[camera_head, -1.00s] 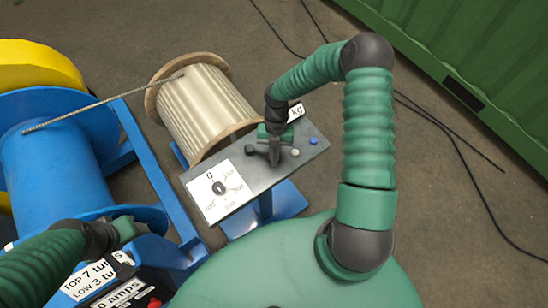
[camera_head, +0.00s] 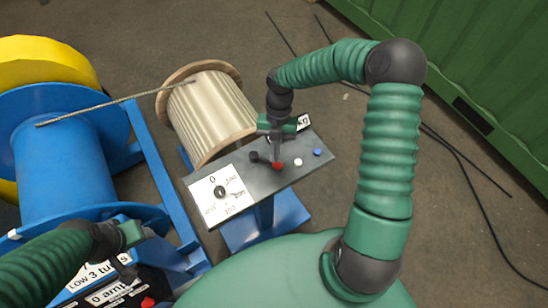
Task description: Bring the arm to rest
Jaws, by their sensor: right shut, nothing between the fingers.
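My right gripper (camera_head: 276,148) is shut and empty. It points down over the grey control panel (camera_head: 250,182), its tips just above or at the red button (camera_head: 278,166); I cannot tell whether they touch. A black knob (camera_head: 256,156) sits left of that button, and a white button (camera_head: 298,162) and a blue button (camera_head: 318,152) sit to its right. My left gripper (camera_head: 130,262) is at the lower left, above a black box with labels (camera_head: 100,285). Its fingers are too dark and small to read.
A wooden-flanged spool (camera_head: 210,115) stands behind the panel. A rope (camera_head: 110,103) runs from it to the blue drum (camera_head: 62,170) at left. A white dial plate (camera_head: 217,197) is on the panel's left end. A green container wall (camera_head: 450,60) closes the back right. Cables lie on the floor.

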